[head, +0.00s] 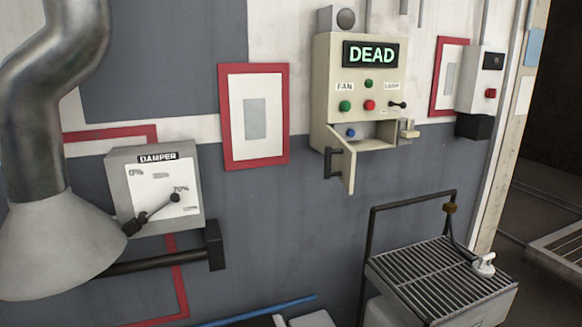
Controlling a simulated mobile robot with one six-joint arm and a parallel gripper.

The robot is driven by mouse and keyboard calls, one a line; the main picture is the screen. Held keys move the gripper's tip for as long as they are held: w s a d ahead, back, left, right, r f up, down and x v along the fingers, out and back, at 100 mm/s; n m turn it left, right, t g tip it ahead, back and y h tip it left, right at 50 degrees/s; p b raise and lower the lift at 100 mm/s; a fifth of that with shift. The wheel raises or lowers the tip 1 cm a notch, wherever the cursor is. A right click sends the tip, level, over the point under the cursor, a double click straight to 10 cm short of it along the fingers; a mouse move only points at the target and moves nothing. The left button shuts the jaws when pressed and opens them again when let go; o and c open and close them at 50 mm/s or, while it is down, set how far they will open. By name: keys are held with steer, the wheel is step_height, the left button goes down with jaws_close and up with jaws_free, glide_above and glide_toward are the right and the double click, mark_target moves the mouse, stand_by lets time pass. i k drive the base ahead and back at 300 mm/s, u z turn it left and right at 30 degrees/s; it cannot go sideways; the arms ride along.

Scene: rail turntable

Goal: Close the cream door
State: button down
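The cream door (348,172) is a small flap low on a cream control box (330,75) on the wall. It stands open, swung out from the left side of a recess at the bottom of the box. A dark bar handle (331,164) is on its outer face. The recess shows a blue button (351,132). A small latch-like cream piece (408,129) sticks out at the right of the recess. My gripper is not in view.
A damper box (190,165) with a lever and a metal duct (50,120) are at the left. A slatted metal stand (440,275) with a black rail stands below right of the door. A smaller box (484,80) hangs further right. The wall below the door is bare.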

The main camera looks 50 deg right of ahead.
mark_target(329, 155)
steer(key=u, duration=0.55)
steer(key=i, duration=0.65)
steer(key=u, duration=0.05)
